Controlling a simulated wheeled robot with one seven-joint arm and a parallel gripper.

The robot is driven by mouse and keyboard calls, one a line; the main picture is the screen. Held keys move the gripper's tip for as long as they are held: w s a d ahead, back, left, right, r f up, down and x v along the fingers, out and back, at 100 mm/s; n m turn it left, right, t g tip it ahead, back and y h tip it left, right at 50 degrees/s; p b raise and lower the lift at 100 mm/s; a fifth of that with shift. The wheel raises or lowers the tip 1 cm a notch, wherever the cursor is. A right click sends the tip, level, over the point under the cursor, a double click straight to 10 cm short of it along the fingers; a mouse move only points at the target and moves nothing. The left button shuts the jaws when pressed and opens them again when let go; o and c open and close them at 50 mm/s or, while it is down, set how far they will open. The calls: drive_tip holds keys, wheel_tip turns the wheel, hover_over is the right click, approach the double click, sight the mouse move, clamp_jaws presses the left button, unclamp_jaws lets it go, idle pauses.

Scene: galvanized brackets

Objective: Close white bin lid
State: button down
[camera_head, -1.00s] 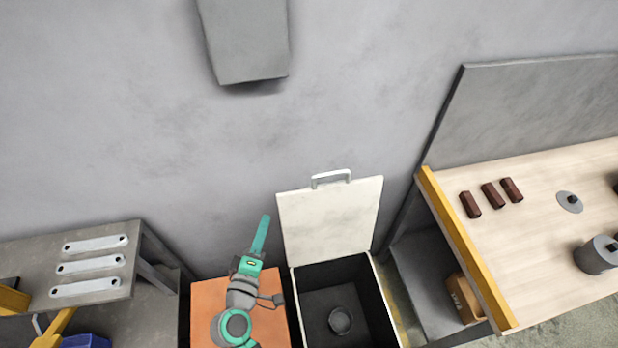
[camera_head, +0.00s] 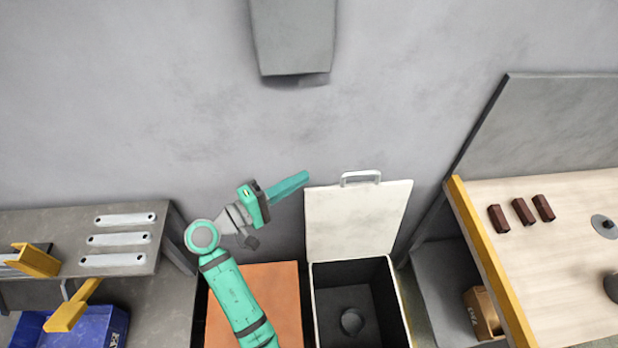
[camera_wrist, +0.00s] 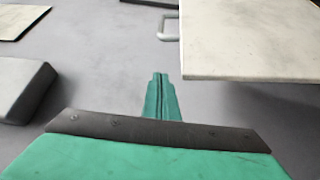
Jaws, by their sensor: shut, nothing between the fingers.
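The white bin's lid (camera_head: 358,222) stands open and upright against the wall, with a metal handle (camera_head: 361,177) on its top edge. The bin (camera_head: 399,305) below has a dark inside with a round dark item (camera_head: 352,321) on its floor. My gripper (camera_head: 305,177) is shut and empty, just left of the lid's upper left corner, pointing right. In the wrist view my gripper's fingers (camera_wrist: 161,98) are together, with the lid (camera_wrist: 250,40) to their right and the handle (camera_wrist: 168,27) beyond the tips. I cannot tell whether they touch the lid.
An orange-topped bin (camera_head: 280,290) stands left of the white bin. A grey bench (camera_head: 180,245) with several metal brackets is at left, above a blue crate (camera_head: 100,325). A wooden workbench (camera_head: 560,250) with a yellow edge is at right. A grey box (camera_head: 293,35) hangs on the wall.

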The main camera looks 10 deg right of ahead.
drive_tip(key=x, duration=0.9)
drive_tip(key=shift+s+d+f, duration=0.1)
drive_tip(key=shift+s+d, duration=0.1)
drive_tip(key=shift+s, duration=0.8)
drive_tip(key=shift+s+d, duration=0.25)
drive_tip(key=shift+s, duration=0.75)
